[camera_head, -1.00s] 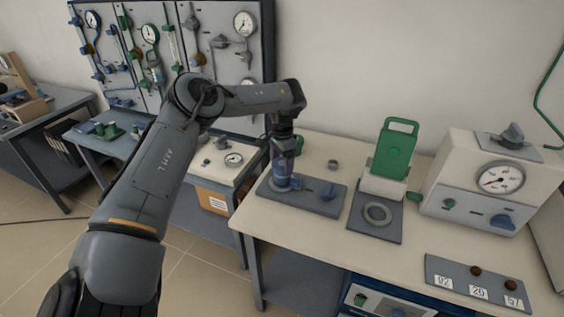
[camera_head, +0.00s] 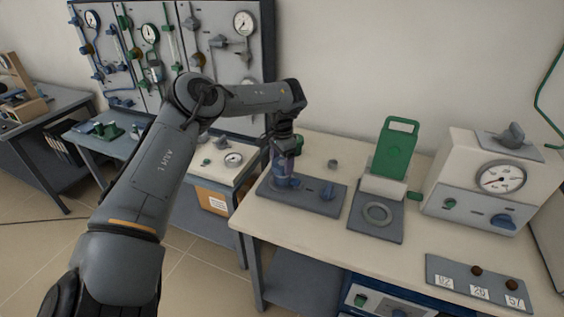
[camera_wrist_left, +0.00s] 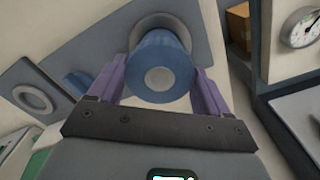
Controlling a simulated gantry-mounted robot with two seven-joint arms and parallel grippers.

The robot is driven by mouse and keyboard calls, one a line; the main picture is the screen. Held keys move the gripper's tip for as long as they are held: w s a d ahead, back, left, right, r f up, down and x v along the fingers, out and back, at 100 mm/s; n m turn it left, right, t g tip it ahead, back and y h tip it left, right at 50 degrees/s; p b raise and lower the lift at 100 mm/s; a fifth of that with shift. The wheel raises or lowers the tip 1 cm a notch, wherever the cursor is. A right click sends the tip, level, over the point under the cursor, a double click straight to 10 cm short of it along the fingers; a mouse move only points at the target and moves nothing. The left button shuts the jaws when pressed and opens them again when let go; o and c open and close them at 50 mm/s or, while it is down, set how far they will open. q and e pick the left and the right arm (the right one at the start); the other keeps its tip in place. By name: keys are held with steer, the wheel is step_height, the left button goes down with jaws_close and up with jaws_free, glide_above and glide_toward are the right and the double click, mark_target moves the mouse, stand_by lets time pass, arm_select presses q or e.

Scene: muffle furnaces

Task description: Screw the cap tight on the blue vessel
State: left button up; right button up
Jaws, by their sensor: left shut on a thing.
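The blue vessel (camera_head: 284,183) stands upright on a grey base plate on the bench. In the left wrist view the blue cylinder (camera_wrist_left: 159,54) shows from above, with a pale disc in its top and a pale collar around its foot. I cannot tell a separate cap from the vessel's body. My left gripper (camera_head: 287,152) points down over it and is shut on it, with the purple fingers (camera_wrist_left: 161,85) on either side. The fingers partly hide its sides. My right gripper is not in view.
The base plate (camera_head: 306,199) also carries a blue knob (camera_head: 328,192). A small grey ring (camera_head: 333,164) lies behind. To the right are a green-handled stand (camera_head: 393,150), a dial unit (camera_head: 470,180) and a numbered plate (camera_head: 475,285).

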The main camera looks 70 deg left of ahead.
arm_select(q)
steer(key=shift+f, duration=0.1)
stand_by(0.7)
steer(key=shift+b, duration=0.3)
stand_by(0.5)
steer(key=shift+f+b, duration=0.25)
steer(key=shift+b, duration=0.05)
stand_by(0.4)
stand_by(0.8)
steer(key=shift+f, duration=0.15)
steer(key=o, duration=1.2)
steer(key=shift+c, duration=0.2)
